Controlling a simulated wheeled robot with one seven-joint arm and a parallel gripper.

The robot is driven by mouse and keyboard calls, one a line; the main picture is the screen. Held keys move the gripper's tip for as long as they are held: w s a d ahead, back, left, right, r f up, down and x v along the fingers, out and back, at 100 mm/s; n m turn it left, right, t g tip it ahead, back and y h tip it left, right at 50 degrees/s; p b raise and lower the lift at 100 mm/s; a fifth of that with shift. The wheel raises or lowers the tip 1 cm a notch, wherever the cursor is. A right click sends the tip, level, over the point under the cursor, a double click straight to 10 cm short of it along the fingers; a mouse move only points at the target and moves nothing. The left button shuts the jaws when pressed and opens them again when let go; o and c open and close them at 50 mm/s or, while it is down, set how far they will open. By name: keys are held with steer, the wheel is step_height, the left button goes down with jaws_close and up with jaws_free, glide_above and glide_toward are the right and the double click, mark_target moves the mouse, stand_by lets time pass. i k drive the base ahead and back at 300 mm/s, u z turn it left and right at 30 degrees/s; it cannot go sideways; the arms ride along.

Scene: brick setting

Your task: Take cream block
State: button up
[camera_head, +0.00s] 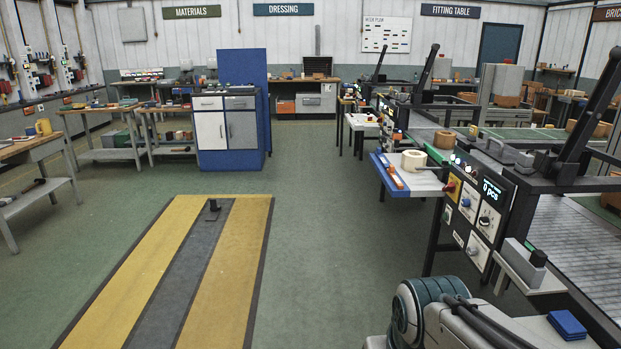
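A cream, rounded piece (413,160) sits on a small white side table (408,181) with a blue edge, at the right of the middle. It is the clearest cream thing in view, but I cannot tell for sure whether it is the cream block. Small pale pieces also lie on the far left benches, too small to make out. Part of my own arm shows at the bottom right. My gripper is not in view.
A machine with a control panel (481,205) stands at the right, beside the side table. A blue cabinet (228,131) and wooden benches (40,147) stand at the left and back. The yellow-striped floor mat (228,265) and green floor around it are mostly clear.

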mark_target(410, 158)
steer(key=u, duration=0.15)
steer(key=i, duration=1.6)
steer(key=z, duration=0.25)
steer(key=i, duration=1.55)
steer(key=z, duration=1.1)
steer(key=i, duration=1.4)
steer(key=z, duration=0.6)
